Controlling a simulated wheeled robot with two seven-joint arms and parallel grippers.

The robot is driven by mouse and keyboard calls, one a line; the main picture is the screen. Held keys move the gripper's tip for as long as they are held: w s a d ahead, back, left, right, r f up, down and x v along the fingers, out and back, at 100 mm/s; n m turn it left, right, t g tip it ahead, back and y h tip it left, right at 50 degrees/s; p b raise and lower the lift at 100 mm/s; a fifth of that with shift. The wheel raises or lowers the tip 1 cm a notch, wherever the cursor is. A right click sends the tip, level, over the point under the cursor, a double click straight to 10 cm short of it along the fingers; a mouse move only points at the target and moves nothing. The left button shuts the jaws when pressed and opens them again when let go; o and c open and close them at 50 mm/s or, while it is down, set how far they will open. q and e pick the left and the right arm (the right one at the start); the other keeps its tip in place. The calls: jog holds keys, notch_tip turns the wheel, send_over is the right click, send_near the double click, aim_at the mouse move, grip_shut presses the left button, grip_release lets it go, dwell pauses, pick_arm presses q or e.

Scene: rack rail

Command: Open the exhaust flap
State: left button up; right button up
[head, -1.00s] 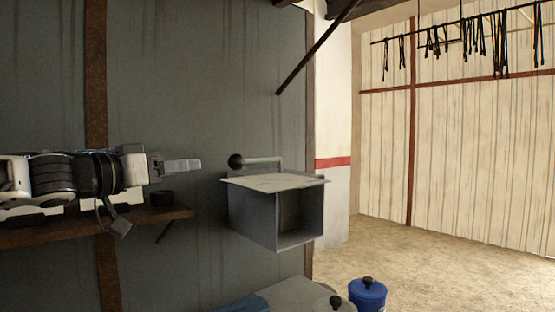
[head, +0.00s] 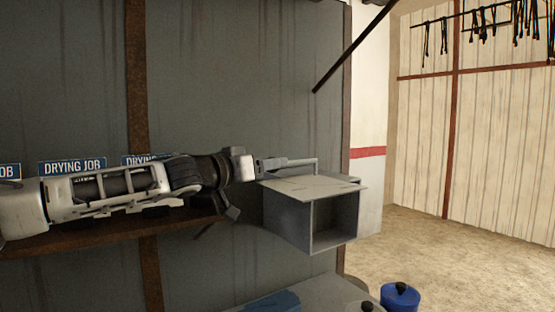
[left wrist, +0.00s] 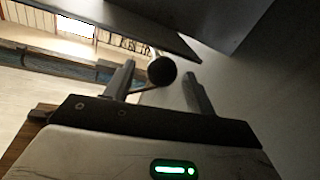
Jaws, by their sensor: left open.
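The exhaust box (head: 285,215) is a grey box on the dark wall with an open front and a flat plate (head: 315,187) on top. A thin bent lever rod (head: 302,162) runs above the plate. Its black ball knob (left wrist: 162,70) shows in the left wrist view, between the two fingers and apart from at least the right one. In the head view the knob is hidden behind my left gripper (head: 271,164). That gripper is open, just above the box's left corner. My right gripper is not in view.
A brown shelf (head: 85,240) with "DRYING JOB" signs (head: 72,167) runs along the wall under my left arm. A blue lidded container (head: 400,297) stands at the bottom. A dark diagonal bar (head: 352,48) juts out above the box. The floor at right is clear.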

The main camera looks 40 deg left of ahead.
pick_arm(q)
jog(key=shift+w+a+f, duration=0.1)
jog(key=shift+w+f, duration=0.1)
jog(key=shift+w, duration=0.6)
jog(key=shift+w+d+r+b, duration=0.1)
jog(key=shift+w+b, duration=0.05)
jog(key=shift+w, duration=0.4)
jog(key=shift+w+d+b, duration=0.1)
jog(key=shift+w+b, duration=0.05)
jog(key=shift+w, duration=0.35)
jog(key=shift+c, duration=0.3)
